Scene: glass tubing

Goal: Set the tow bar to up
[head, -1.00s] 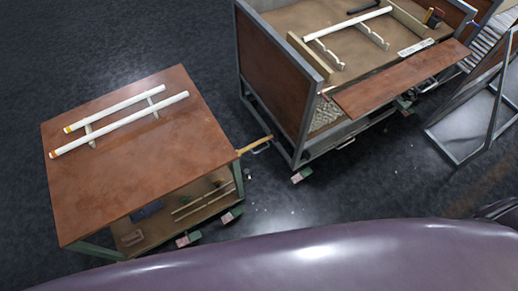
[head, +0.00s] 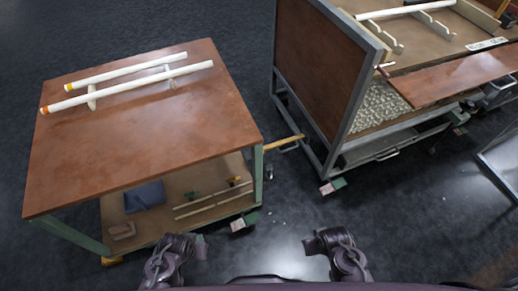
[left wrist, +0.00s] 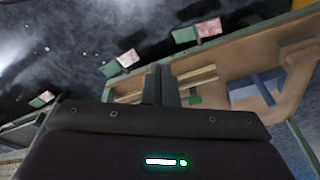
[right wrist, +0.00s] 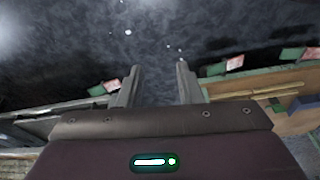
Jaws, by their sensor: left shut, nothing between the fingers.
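The tow bar (head: 284,143) is a yellow bar with a dark metal loop beside it. In the head view it spans the floor gap between the green-framed cart (head: 257,175) on the left and the grey-framed cart (head: 333,150) on the right, lying roughly level. My left gripper (head: 200,246) is low in front of the green cart, away from the bar; its fingers (left wrist: 160,84) are together and empty. My right gripper (head: 314,242) is below and right of the bar, apart from it; its fingers (right wrist: 158,84) are spread with nothing between them.
Two white tubes (head: 140,85) lie on supports on the green cart's brown top (head: 150,140). Its lower shelf holds a blue item (head: 144,196). A brown board (head: 455,78) juts from the grey cart. Castors with red-and-green parts (head: 333,186) stand low. Dark floor is open between the carts.

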